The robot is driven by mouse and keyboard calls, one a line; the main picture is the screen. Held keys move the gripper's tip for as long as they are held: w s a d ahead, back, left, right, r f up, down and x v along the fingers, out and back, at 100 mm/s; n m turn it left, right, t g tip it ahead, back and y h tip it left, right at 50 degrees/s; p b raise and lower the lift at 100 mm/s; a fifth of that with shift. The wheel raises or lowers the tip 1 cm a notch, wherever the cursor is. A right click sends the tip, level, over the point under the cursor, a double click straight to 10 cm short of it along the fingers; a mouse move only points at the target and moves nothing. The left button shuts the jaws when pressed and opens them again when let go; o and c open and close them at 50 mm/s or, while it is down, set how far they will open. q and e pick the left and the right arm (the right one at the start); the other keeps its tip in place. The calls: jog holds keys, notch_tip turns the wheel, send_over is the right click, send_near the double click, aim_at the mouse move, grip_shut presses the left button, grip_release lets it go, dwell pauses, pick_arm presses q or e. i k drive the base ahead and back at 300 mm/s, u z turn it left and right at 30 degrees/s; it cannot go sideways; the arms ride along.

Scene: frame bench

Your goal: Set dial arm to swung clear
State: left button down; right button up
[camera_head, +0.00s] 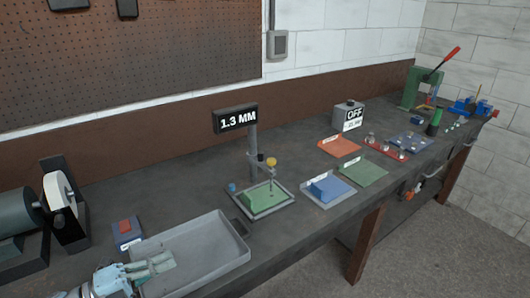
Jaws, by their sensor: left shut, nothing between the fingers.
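The dial stand has a grey post (253,140) with a black display (236,119) reading 1.3 MM. Its dial arm (261,158) carries a small yellow-faced dial (271,162). The dial and its thin stem are above the green block (264,199), which sits on the stand's light base plate (285,202). I cannot tell whether the stem touches the block. My left gripper (168,262) is shut and empty, over the grey tray at the lower left, well to the left of and nearer than the dial stand. My right gripper is not in view.
The grey tray (233,255) lies at the bench's front left. A red button box (125,228) and a grinder (62,197) stand left of it. Right of the stand are a blue block (329,188), coloured mats and an OFF box (350,110).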

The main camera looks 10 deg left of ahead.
aim_at(258, 158)
jog(key=i, duration=1.05)
